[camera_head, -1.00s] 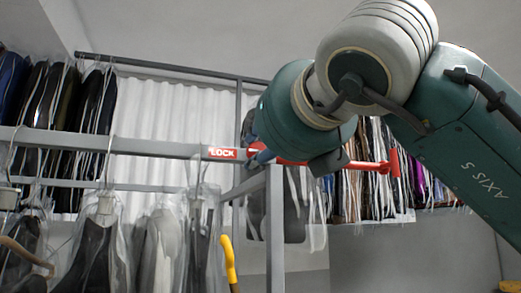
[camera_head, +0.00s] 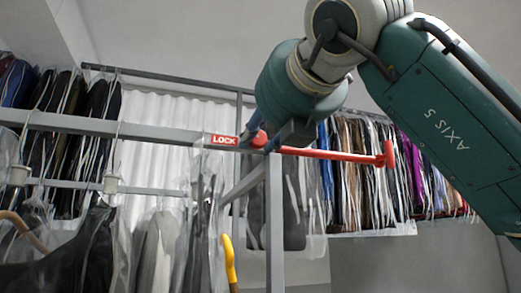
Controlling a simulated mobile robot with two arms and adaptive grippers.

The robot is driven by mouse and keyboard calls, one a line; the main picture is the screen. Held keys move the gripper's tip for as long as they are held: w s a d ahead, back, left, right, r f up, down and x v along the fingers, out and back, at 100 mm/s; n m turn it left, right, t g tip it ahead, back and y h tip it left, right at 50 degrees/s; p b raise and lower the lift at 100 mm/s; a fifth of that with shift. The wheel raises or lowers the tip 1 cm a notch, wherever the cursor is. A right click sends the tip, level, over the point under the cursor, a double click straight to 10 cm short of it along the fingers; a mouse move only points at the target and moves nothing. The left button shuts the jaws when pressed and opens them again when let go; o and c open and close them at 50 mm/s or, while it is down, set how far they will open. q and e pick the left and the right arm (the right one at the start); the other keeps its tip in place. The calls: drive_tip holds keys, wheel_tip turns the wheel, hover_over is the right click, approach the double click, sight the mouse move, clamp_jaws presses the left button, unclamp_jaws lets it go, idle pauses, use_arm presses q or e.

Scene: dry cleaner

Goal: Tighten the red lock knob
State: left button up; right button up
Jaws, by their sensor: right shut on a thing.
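The red lock knob (camera_head: 259,139) shows at the corner of the grey rack, just right of the red LOCK label (camera_head: 223,140). A red bar (camera_head: 335,155) runs from beside it to the right and ends in a red crosspiece. My right gripper (camera_head: 254,133) comes down from the upper right in front of the rack corner. It is shut on the red lock knob, with a blue finger on its left side. The wrist hides part of the gripper. My left gripper is not in view.
The grey rack rail (camera_head: 150,130) runs left, and a grey post (camera_head: 275,225) stands below the knob. Bagged clothes (camera_head: 160,245) hang at the front left. More garments (camera_head: 370,185) hang at the back right. A yellow hooked handle (camera_head: 229,258) stands left of the post.

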drive_tip(key=m+b, duration=0.1)
drive_tip(key=m, duration=0.1)
drive_tip(key=f+m+b, duration=0.1)
drive_tip(key=m+b, duration=0.1)
drive_tip(key=m, duration=0.1)
drive_tip(key=shift+a+m, duration=0.15)
drive_tip(key=shift+m, duration=0.15)
drive_tip(key=m+b, duration=0.1)
drive_tip(key=m, duration=0.2)
drive_tip(key=shift+r, duration=0.15)
drive_tip(key=shift+r+m+b, duration=0.1)
drive_tip(key=shift+m+b, duration=0.5)
drive_tip(key=shift+m, duration=0.7)
drive_tip(key=o, duration=1)
drive_tip(key=shift+o, duration=0.7)
drive_tip(key=shift+s+r, duration=0.1)
drive_tip(key=shift+r, duration=0.15)
drive_tip(key=v, duration=1.2)
